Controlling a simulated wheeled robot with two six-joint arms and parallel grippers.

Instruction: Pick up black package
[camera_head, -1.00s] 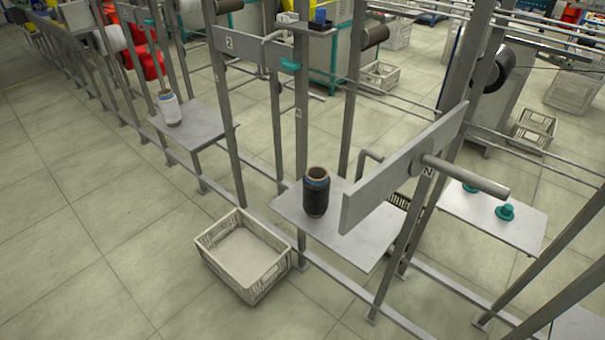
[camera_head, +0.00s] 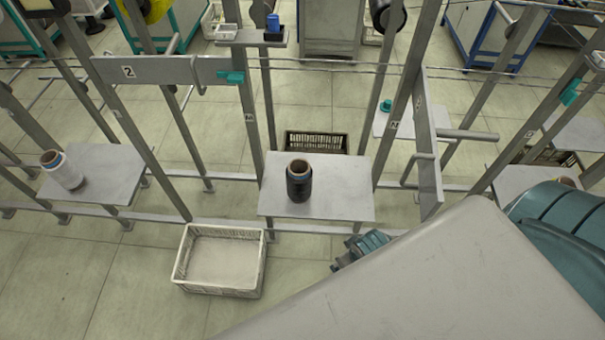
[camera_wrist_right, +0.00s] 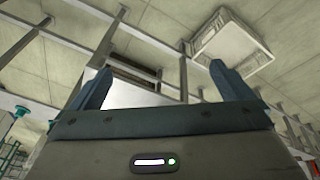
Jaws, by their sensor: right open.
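The black package (camera_head: 299,184), a dark spool with a brown tube top, stands upright on a grey metal shelf (camera_head: 340,205) in the middle of the head view. My right gripper (camera_head: 362,250) shows in part beside my large arm link, in front of and below the shelf's front edge, apart from the package. In the right wrist view its two fingers (camera_wrist_right: 162,80) are wide apart with nothing between them. I cannot make out the package in the wrist view. My left gripper is not in view.
A pale empty crate (camera_head: 262,262) stands on the floor, front left of the shelf. A white spool (camera_head: 62,170) stands on a left shelf (camera_head: 105,165). Metal posts and a slanted plate (camera_head: 428,150) rise around the shelf. A dark crate (camera_head: 316,140) lies behind it.

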